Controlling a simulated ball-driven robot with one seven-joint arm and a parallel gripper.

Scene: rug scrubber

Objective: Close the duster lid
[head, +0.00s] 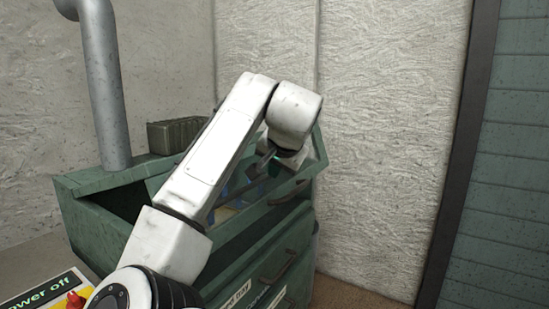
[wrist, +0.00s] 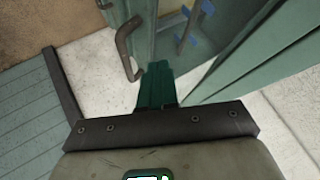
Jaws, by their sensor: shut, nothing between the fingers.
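The green duster (head: 85,225) stands against the wall, with a dark opening in its top. A green panel that looks like its lid (head: 319,152) is raised and tilted at the right, partly hidden by my arm. My gripper (head: 270,162) is beside this panel, over the right part of the duster. In the wrist view my green gripper fingers (wrist: 156,84) are shut and empty. A curved handle (wrist: 124,45) on a green surface lies just left of the fingertips; I cannot tell whether they touch. A green edge (wrist: 245,55) runs along the right.
A grey pipe (head: 103,85) rises from the duster's left top. A grey-green box (head: 176,135) sits behind. A lower handle (head: 280,266) projects from the front. A power-off sign with a red knob (head: 75,300) is at lower left. Slatted teal panelling (head: 510,170) stands right.

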